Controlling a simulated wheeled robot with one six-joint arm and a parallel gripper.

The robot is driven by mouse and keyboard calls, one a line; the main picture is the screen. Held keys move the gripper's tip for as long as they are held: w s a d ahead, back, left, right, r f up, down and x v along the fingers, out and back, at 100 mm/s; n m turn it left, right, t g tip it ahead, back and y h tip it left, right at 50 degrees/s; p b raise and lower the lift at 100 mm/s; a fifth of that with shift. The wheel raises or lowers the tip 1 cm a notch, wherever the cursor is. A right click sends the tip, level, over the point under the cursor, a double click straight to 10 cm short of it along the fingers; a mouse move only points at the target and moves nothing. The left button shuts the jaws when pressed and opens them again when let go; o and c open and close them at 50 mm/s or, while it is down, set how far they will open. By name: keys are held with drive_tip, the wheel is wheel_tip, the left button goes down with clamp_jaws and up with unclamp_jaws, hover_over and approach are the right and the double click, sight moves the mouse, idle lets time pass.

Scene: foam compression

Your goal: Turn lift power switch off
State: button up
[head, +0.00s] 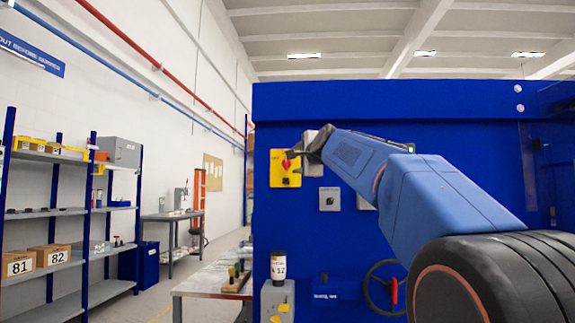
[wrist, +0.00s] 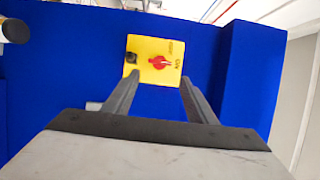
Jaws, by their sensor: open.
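A yellow switch plate (head: 279,174) with a red rotary knob is mounted on the blue machine panel; in the head view my gripper partly covers its right side. The same yellow plate (wrist: 149,70) shows in the wrist view, with its red knob (wrist: 159,62) and a dark round part at its left. My gripper (head: 297,155) is in front of the plate in the head view. In the wrist view my gripper (wrist: 158,78) has its two fingers apart, with the plate between and beyond the tips. Nothing is held. I cannot tell whether the fingers touch the plate.
A grey box (head: 330,199) is on the blue panel (head: 400,110) right of the plate. A workbench (head: 200,285) and shelves (head: 70,210) stand to the left.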

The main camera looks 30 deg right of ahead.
sight(286, 164)
drive_tip(key=x, duration=1.1)
drive_tip(key=shift+w, duration=0.25)
drive_tip(key=c, duration=0.8)
